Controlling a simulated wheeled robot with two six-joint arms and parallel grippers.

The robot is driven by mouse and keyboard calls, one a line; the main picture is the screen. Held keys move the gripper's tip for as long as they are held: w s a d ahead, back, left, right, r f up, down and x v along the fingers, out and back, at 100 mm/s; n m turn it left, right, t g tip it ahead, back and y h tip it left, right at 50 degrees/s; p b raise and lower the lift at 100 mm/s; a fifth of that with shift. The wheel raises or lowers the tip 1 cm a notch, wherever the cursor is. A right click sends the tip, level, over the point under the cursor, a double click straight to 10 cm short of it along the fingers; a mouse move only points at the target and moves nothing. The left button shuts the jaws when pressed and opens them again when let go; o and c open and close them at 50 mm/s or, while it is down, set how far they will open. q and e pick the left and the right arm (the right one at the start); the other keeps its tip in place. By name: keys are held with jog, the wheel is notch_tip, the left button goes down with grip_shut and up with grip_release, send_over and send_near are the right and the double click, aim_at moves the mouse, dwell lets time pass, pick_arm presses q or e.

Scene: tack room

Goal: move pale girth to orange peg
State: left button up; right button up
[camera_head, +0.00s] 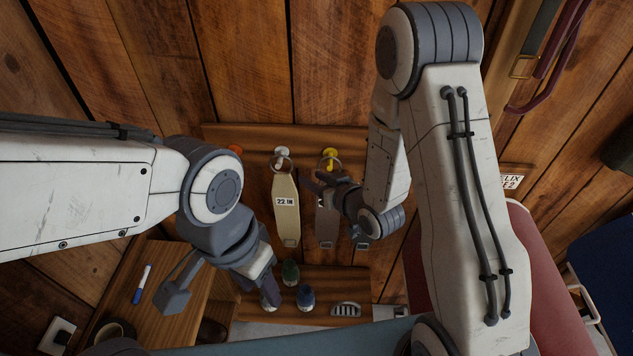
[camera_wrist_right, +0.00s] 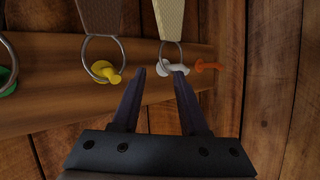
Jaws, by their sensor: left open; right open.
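The pale girth (camera_head: 286,212), tagged "22 IN", hangs by a metal ring from the white peg (camera_head: 281,152). In the right wrist view the pale girth (camera_wrist_right: 169,18) rises from its ring on the white peg (camera_wrist_right: 171,68). The orange peg (camera_head: 236,150) is beside it and bare, as the right wrist view also shows (camera_wrist_right: 208,66). My right gripper (camera_wrist_right: 159,70) is open and empty, its fingertips close to the white peg and ring; contact cannot be told. It also shows in the head view (camera_head: 317,184).
A grey-brown girth (camera_head: 326,222) hangs by a ring on the yellow peg (camera_head: 330,155), right of the pale girth. A green peg (camera_wrist_right: 6,82) also holds a ring. Small bottles (camera_head: 305,297) stand on a shelf below. A desk (camera_head: 215,288) with a marker (camera_head: 141,284) is at left.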

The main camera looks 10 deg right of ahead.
aim_at(292, 167)
pick_arm(q)
jog(key=shift+r+p, duration=0.1)
jog(key=shift+p, duration=0.5)
pick_arm(e)
jog(key=x, duration=0.9)
jog(key=shift+w, duration=0.2)
jog(key=shift+a, duration=0.1)
grip_shut()
dwell(0.5)
pick_arm(q)
jog(key=shift+r, duration=0.1)
pick_arm(e)
jog(key=shift+r, duration=0.15)
